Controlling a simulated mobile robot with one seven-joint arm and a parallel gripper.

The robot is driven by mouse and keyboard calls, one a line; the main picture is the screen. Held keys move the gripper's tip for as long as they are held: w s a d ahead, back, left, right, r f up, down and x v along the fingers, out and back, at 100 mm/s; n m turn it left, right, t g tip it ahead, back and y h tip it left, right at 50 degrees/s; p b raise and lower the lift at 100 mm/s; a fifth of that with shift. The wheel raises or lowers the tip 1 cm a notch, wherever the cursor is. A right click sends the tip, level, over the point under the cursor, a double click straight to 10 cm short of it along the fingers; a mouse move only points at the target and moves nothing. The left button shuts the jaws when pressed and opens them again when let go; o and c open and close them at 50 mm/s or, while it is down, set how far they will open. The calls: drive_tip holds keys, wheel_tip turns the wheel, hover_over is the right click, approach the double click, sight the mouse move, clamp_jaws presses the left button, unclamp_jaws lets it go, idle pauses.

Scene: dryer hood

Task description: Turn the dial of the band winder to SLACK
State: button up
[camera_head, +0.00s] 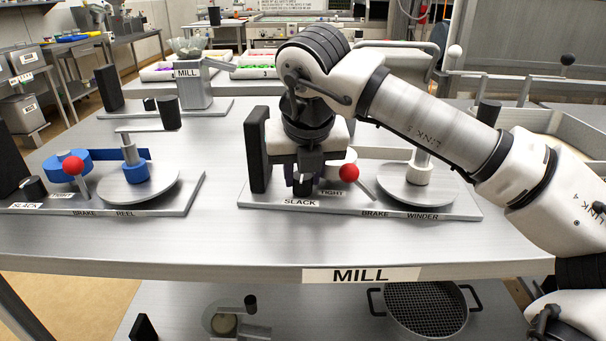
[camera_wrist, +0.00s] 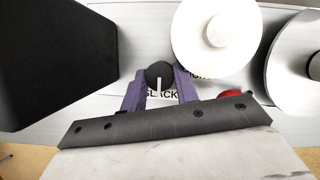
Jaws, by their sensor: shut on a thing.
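The band winder (camera_head: 419,212) stands at the front right of the table, with a grey base plate, a white drum and the labels BRAKE and WINDER. Its black dial (camera_wrist: 159,70) sits at the left part of the plate, between the labels SLACK (camera_head: 301,202) and TIGHT (camera_head: 331,192). My gripper (camera_head: 303,181) points down over the dial, its purple fingers shut on the dial's two sides. In the wrist view the dial's white mark points down at the SLACK label, which the fingers partly cover. In the head view my gripper hides part of the dial.
A tall black block (camera_head: 258,150) stands close left of my gripper. The winder's red-balled lever (camera_head: 349,173) is close on the right. A similar blue reel unit (camera_head: 124,190) with its own dial stands at the left. Bare table lies between the two units.

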drive_tip(key=o, duration=1)
drive_tip(key=p+v, duration=0.1)
drive_tip(key=v, duration=1.2)
drive_tip(key=shift+s+r, duration=0.15)
drive_tip(key=shift+r, duration=0.25)
